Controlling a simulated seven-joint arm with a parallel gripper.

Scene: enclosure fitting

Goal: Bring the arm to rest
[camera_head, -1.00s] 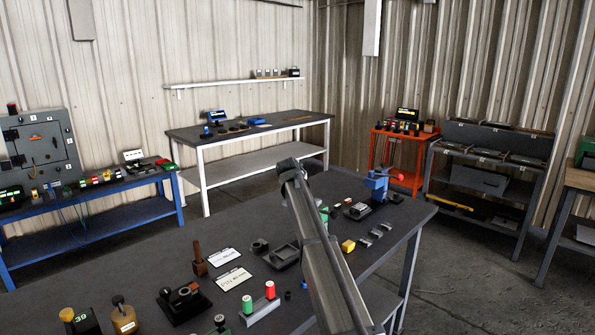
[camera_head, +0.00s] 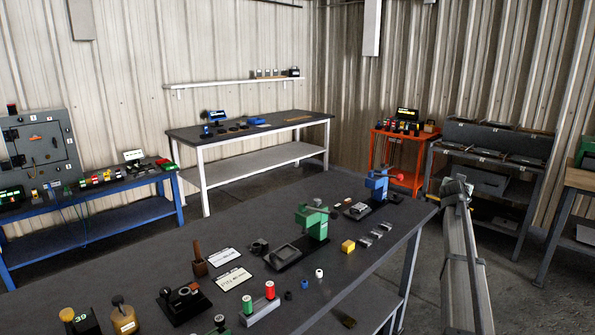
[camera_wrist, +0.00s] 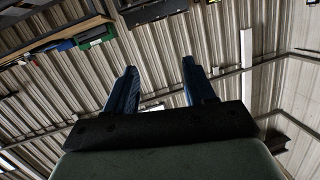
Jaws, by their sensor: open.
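My arm (camera_head: 465,265) stands upright at the right in the head view, clear of the workbench and beyond its right edge. In the wrist view my gripper (camera_wrist: 160,85) has its two blue fingers wide apart with nothing between them. Behind the fingers are the corrugated wall and roof beams, so it points away from the bench. The fingertips cannot be made out in the head view.
The dark workbench (camera_head: 130,250) holds a green press (camera_head: 312,222), a blue press (camera_head: 377,186), a yellow block (camera_head: 348,246), red and green cylinders and white cards. An orange cart (camera_head: 402,150) and a grey rack (camera_head: 490,165) stand behind.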

